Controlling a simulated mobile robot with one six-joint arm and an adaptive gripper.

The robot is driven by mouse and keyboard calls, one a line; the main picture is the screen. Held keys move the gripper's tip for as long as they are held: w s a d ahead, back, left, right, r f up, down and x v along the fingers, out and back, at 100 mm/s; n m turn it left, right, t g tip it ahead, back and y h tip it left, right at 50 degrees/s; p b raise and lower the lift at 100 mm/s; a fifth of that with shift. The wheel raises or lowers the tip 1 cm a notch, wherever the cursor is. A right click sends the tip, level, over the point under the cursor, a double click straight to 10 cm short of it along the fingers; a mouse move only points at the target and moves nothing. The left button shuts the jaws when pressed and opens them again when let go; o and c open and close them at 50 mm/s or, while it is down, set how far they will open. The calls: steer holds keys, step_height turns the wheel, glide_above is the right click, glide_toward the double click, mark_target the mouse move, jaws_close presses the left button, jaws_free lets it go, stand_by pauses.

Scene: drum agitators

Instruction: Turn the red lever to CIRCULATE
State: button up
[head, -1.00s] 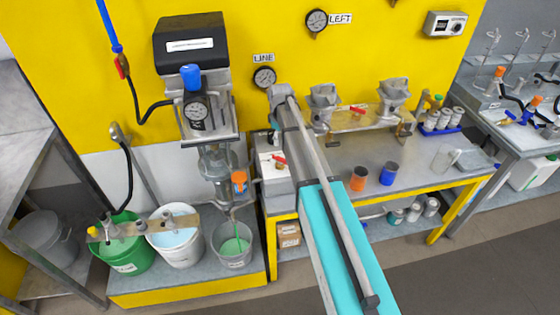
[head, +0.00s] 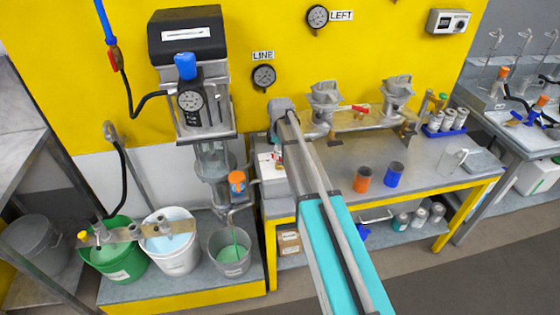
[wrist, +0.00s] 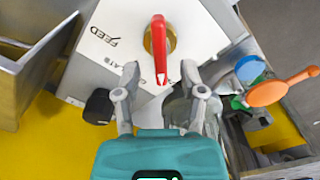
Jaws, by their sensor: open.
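The red lever (wrist: 159,48) sits on a brass-coloured hub on a white panel (wrist: 95,70) in the wrist view. Its narrow end points down the picture, toward my gripper. The word FEED is printed left of it, and a second label ending in "ATE" is partly covered by a finger. My gripper (wrist: 159,75) is open, its fingertips to the left and right of the lever's narrow end. I cannot tell whether they touch it. In the head view my arm covers most of the panel and the lever.
An orange-and-blue handled fitting (wrist: 275,92) is close on the right in the wrist view. A grey metal tray or box edge (wrist: 30,65) stands at left. In the head view, orange (head: 363,179) and blue (head: 393,174) cups stand on the bench right of my arm.

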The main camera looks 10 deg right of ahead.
mark_target(280, 159)
steer(key=shift+f+b, duration=0.85)
steer(key=shift+f, duration=0.3)
jaws_close()
